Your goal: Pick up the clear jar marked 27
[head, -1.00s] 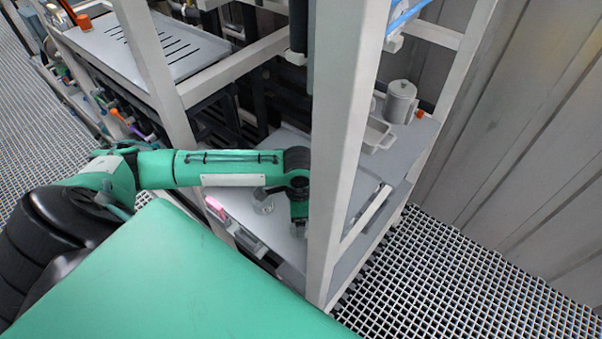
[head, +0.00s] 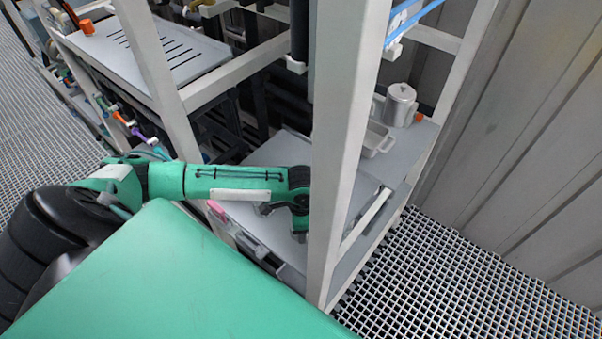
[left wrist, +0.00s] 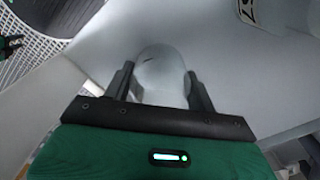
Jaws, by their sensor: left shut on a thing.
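My left gripper (left wrist: 160,78) is shut on a clear, rounded jar (left wrist: 163,70), with one dark finger on each side of it in the left wrist view. A small dark mark shows on the jar, but I cannot read a number there. In the head view my left gripper (head: 283,212) is low over the grey shelf, behind the front post. The jar is hidden by my arm in that view. My right gripper is not in view.
A pale thing with a partly cut-off dark marking (left wrist: 249,10) is at the wrist view's top right. A white post (head: 340,140) stands right beside my left wrist.

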